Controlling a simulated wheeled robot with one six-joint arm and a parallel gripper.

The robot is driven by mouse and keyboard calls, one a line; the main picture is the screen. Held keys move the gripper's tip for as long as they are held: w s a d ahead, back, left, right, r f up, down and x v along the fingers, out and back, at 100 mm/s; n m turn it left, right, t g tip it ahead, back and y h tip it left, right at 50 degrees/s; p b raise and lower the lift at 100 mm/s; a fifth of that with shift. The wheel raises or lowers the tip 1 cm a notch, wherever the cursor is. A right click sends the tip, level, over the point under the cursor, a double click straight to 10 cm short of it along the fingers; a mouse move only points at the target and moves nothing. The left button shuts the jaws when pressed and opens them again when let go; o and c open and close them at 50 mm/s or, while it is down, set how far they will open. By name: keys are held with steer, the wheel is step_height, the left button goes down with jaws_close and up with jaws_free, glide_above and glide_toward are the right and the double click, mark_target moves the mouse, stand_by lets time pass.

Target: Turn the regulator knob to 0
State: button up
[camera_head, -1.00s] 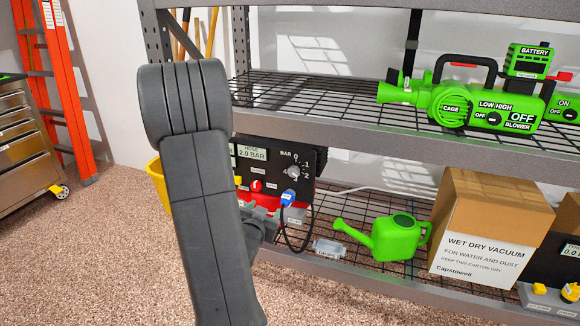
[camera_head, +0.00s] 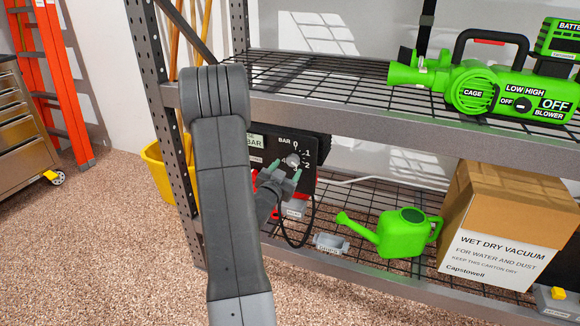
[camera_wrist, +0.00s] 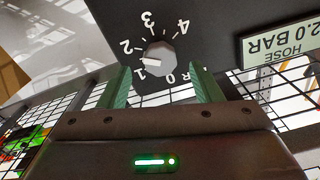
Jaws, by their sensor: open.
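The regulator knob (camera_wrist: 159,56) is a grey faceted dial on a black panel, marked 0 to 4 BAR. It appears upside down in the wrist view, and its white pointer mark lies between 1 and 2. In the head view the knob (camera_head: 292,160) shows on the panel at the lower shelf. My gripper (camera_wrist: 163,84) is open, with its two green fingers apart and nothing between them. The fingertips point at the panel, just short of the knob. In the head view my gripper (camera_head: 283,172) is partly hidden by my arm.
A HOSE display (camera_wrist: 280,45) reads 2.0 BAR beside the dial. The upper shelf edge (camera_head: 400,135) runs above the panel.

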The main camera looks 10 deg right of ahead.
mark_target(291, 163)
steer(key=shift+x, duration=1.75)
steer(key=c, duration=1)
